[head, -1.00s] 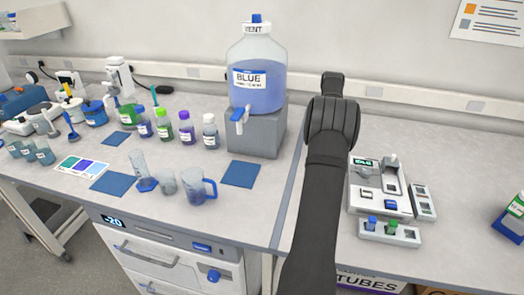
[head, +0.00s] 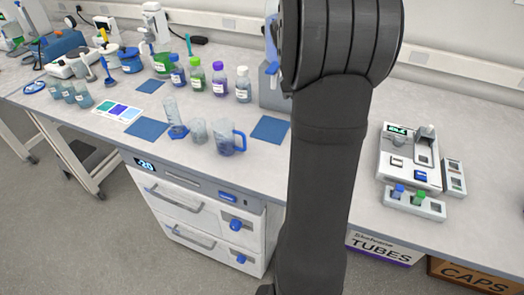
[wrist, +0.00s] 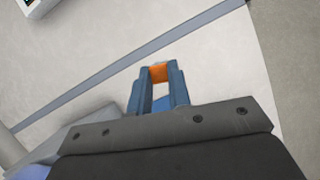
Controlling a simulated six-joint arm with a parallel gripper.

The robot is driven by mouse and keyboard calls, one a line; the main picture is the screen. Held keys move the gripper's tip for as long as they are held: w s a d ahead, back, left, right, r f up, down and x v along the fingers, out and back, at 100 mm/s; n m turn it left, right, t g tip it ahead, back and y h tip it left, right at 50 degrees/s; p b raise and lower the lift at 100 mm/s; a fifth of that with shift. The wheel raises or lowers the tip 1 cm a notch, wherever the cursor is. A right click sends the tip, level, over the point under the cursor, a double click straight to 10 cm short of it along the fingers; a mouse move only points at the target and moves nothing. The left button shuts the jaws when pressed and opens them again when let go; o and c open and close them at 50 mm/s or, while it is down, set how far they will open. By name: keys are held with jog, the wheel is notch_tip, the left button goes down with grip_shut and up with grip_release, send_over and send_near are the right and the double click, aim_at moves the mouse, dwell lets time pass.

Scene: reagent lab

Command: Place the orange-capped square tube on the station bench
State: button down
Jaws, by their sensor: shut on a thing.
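In the wrist view my gripper (wrist: 158,67) is shut on the orange-capped tube (wrist: 158,75). Its orange cap shows between the two blue fingers; the rest of the tube is mostly hidden. The pale bench top (wrist: 215,75) lies below, crossed by a grey seam. In the head view my dark arm hides the gripper and the tube. The right-hand bench (head: 460,225) there holds a white station device (head: 408,155).
In the head view a small rack (head: 414,203) with a blue and a green cap stands before the device. A blue-handled beaker (head: 226,140), a cylinder (head: 172,115) and several bottles stand on the left bench. Bare bench lies right of my arm.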

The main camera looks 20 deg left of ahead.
jog(key=shift+s+a+r+n+t, duration=0.15)
jog(key=shift+s+n+t, duration=0.15)
jog(key=shift+s+n, duration=0.65)
jog(key=shift+s+a+n+t, duration=0.15)
jog(key=shift+s+n+t, duration=0.3)
jog(key=shift+s, duration=0.9)
jog(key=shift+a, duration=0.1)
jog(key=a+f, duration=0.6)
jog(key=a, duration=0.1)
jog(key=a+f, duration=0.4)
jog(key=shift+w+a, duration=0.1)
jog(key=shift+a, duration=0.15)
jog(key=shift+f, duration=0.3)
jog(key=shift+f, duration=0.2)
jog(key=c, duration=1.3)
grip_release()
jog(key=shift+c, duration=0.2)
